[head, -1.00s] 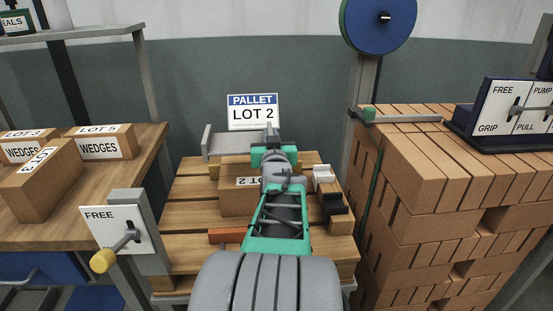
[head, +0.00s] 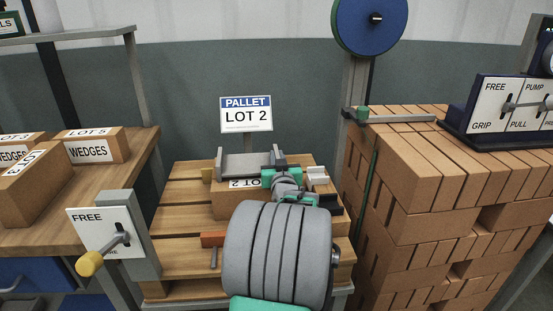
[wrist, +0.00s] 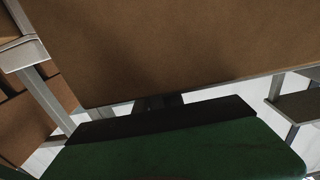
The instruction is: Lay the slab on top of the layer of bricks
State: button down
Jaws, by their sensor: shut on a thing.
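Whether the slab touches the brown block cannot be told. My arm hides the right part of that block. In the wrist view, a green finger with a dark pad (wrist: 165,122) lies along the edge of a large brown surface (wrist: 170,50), and the grip itself is not clear.
The wooden pallet (head: 185,220) stands under the LOT 2 sign (head: 246,115). A lever post marked FREE (head: 105,235) is at its front left. A tall brick stack (head: 410,180) rises close on the right. A bench with WEDGES boxes (head: 95,145) is on the left.

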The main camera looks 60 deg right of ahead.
jog(key=c, duration=1.5)
grip_release()
jog(key=shift+o, duration=0.2)
jog(key=shift+r+p, duration=0.15)
jog(key=shift+p, duration=0.15)
jog(key=v, duration=1.2)
